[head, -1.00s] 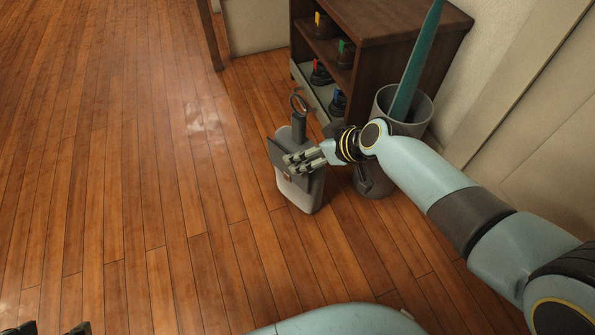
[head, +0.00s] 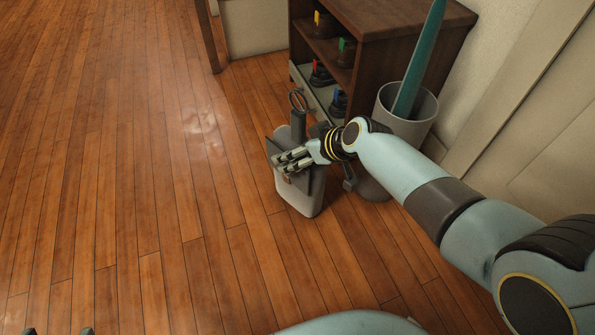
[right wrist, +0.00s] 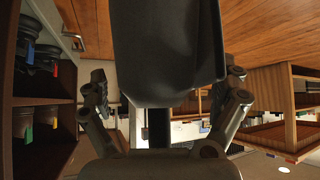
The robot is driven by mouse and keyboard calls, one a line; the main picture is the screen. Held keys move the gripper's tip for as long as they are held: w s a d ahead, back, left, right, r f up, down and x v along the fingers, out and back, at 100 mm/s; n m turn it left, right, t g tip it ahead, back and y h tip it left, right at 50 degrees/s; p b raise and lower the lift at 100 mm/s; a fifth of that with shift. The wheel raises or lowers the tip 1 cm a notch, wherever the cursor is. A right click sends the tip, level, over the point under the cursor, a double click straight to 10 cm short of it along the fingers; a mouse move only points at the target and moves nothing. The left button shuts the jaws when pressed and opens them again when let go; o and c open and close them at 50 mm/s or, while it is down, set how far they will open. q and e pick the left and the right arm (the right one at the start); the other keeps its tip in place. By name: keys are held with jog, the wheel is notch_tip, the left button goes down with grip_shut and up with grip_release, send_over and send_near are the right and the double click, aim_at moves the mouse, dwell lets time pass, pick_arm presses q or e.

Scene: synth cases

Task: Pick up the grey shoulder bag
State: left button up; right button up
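The grey shoulder bag (head: 299,197) stands on the wooden floor in front of the shelf, with a dark flap and a dark upright strap ending in a loop at its top. My right gripper (head: 291,160) is at the bag's front, over the flap. In the right wrist view the dark part of the bag (right wrist: 165,55) fills the middle, between the spread fingers of the gripper (right wrist: 166,90). The fingers look open; I cannot tell whether they touch the bag. Only the fingertips of my left gripper (head: 58,331) show at the bottom left edge, apart.
A brown shelf (head: 392,24) with several dark items stands behind the bag. A grey bin (head: 421,118) holding a long teal object is right of the bag, beside the shelf. A wall is at the right. The floor (head: 110,170) to the left is clear.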

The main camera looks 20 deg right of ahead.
jog(key=c, duration=1.5)
jog(key=shift+r, duration=0.1)
jog(key=shift+c, duration=0.2)
